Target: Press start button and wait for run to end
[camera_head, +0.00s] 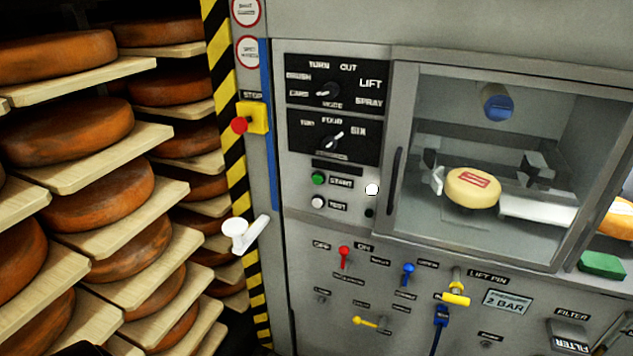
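The green start button (318,179) sits on the grey control panel of the machine (350,230), left of the glass door. Its label reads START. A white test button (318,202) is just below it. Above are two black dial plates, a mode dial (329,90) and a second dial (333,139). Behind the closed-looking glass door (398,150), a pale yellow cheese wheel (472,188) with a red label rests in the chamber between white and grey holders. Neither of my grippers can be made out. A dark shape at the bottom left edge is too cut off to identify.
A red stop button (239,125) on a yellow box and a white lever (243,233) stick out at the machine's left edge. Racks of orange cheese wheels on wooden boards (110,155) fill the left. Red, blue and yellow valve handles (456,298) line the lower panel.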

